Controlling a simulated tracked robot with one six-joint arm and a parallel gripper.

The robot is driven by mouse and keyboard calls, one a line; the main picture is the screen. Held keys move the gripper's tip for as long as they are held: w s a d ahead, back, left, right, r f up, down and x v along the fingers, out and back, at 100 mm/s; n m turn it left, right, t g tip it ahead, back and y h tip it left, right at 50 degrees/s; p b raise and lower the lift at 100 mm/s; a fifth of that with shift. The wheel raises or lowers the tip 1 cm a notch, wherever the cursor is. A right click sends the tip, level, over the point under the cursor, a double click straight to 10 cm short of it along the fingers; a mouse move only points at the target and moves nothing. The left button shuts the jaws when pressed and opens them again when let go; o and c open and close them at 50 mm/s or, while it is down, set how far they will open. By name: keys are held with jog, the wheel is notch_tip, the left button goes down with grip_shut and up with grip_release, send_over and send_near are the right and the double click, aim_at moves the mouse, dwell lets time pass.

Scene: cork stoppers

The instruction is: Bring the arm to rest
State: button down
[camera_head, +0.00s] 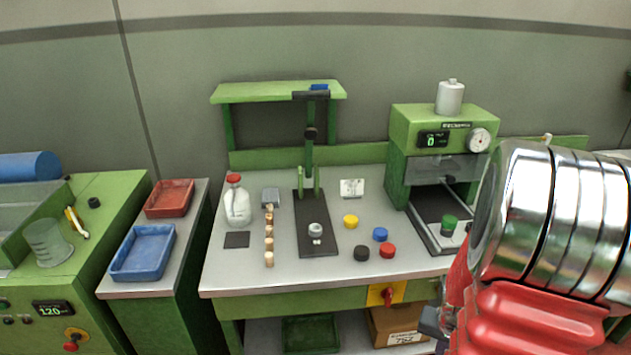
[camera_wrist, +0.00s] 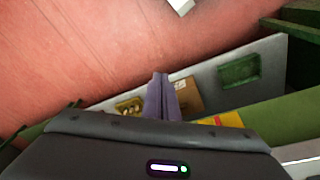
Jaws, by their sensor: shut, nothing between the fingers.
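My gripper (camera_wrist: 160,80) is shut and empty in the wrist view, with its two fingers together. Below it in that view are the red floor (camera_wrist: 80,50) and a low grey shelf (camera_wrist: 210,73). In the head view my arm fills the right side, in front of the bench's right end. A dark part of my gripper (camera_head: 432,322) shows low beside the arm, near the bench's front edge. Its fingertips are not clear there.
A cardboard box (camera_head: 398,328) and green crate (camera_head: 310,335) sit on the shelf below.

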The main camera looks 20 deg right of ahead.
jog(key=w+a+r+n+t+y, duration=0.1)
jog(key=a+r+n, duration=0.4)
jog(key=a+r, duration=0.8)
jog(key=w+a+r+n+t+y, duration=0.1)
jog(key=a+r+n+t, duration=0.2)
jog(key=a+r, duration=1.1)
jog(key=a+n, duration=0.2)
jog(key=a, duration=0.2)
jog(key=shift+w+t, duration=0.35)
jog(key=shift+t, duration=0.05)
jog(key=shift+f, duration=0.1)
